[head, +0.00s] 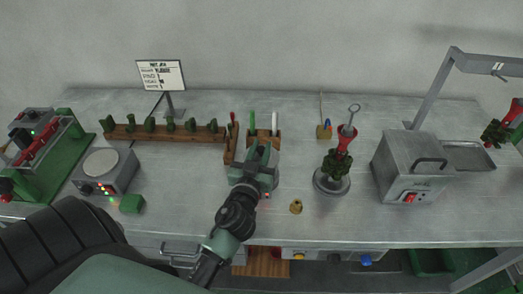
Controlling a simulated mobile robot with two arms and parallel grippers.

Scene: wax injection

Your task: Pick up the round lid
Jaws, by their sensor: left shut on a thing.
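My left gripper (259,153) reaches in over the middle of the bench, just in front of the wooden tool holder. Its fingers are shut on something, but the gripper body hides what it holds. I cannot clearly make out a round lid anywhere. My right gripper is not in view.
A green wax tree (335,163) stands on a round metal base (332,185), right of my gripper. A small brass piece (296,207) lies near the front. Further right is a metal box (408,168); on the left is a round-plated device (111,177). A wooden rack (165,132) lies behind.

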